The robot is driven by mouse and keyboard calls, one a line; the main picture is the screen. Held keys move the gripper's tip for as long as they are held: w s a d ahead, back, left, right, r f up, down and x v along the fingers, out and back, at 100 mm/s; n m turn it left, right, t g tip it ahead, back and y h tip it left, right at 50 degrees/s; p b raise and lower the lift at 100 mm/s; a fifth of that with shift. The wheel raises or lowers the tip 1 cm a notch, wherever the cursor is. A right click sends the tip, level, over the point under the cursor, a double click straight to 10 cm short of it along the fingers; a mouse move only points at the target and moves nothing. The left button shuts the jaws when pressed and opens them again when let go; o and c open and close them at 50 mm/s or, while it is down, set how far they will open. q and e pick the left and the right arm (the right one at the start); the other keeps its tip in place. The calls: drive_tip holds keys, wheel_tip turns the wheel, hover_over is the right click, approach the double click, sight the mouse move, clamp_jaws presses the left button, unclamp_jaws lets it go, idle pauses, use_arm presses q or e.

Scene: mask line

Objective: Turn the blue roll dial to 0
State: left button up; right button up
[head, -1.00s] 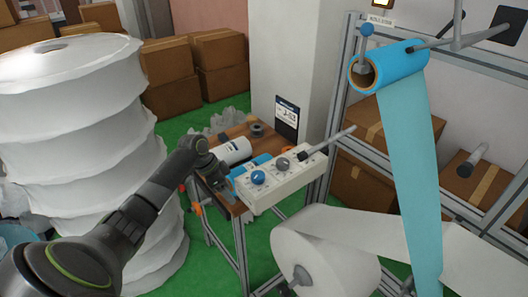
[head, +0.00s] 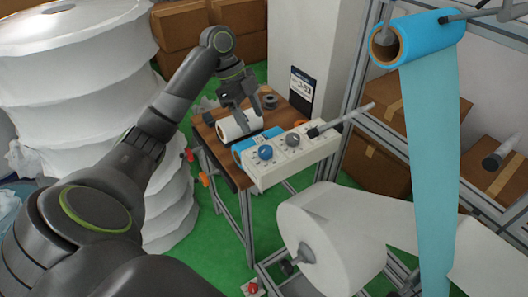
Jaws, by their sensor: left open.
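The blue dial (head: 265,152) sits on the sloped top of a white control box (head: 285,174), near its left end. A grey dial (head: 292,140) is to its right. The blue dial's pointer and numbers are too small to read. My left gripper (head: 243,126) is open and points down over the white roll on the wooden table, above and left of the blue dial and apart from it. No right gripper shows.
The wooden table (head: 212,134) holds a white roll (head: 228,129), a blue roll (head: 243,145) and a dark spool (head: 269,101). A grey rod (head: 345,118) sticks out by the box. A large white roll (head: 343,237) stands front right; stacked white rolls (head: 75,100) stand left.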

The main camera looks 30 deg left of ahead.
use_arm(q)
drive_tip(key=b, duration=0.2)
hover_over(265, 149)
drive_tip(key=a, duration=0.2)
drive_tip(key=f, duration=0.4)
drive_tip(key=shift+s+a+f, duration=0.1)
drive_tip(key=shift+s+f, duration=0.2)
drive_tip(key=shift+f, duration=0.1)
drive_tip(key=x, duration=0.3)
drive_tip(key=shift+w+f, duration=0.15)
drive_tip(key=shift+f, duration=0.05)
drive_tip(key=shift+d+f, duration=0.35)
drive_tip(key=shift+f, duration=0.2)
use_arm(e)
drive_tip(key=shift+w+a+f, duration=0.1)
drive_tip(key=shift+w+f, duration=0.2)
drive_tip(key=shift+f, duration=0.3)
drive_tip(key=shift+w+a+f, duration=0.1)
drive_tip(key=shift+w+f, duration=0.15)
drive_tip(key=shift+f, duration=0.3)
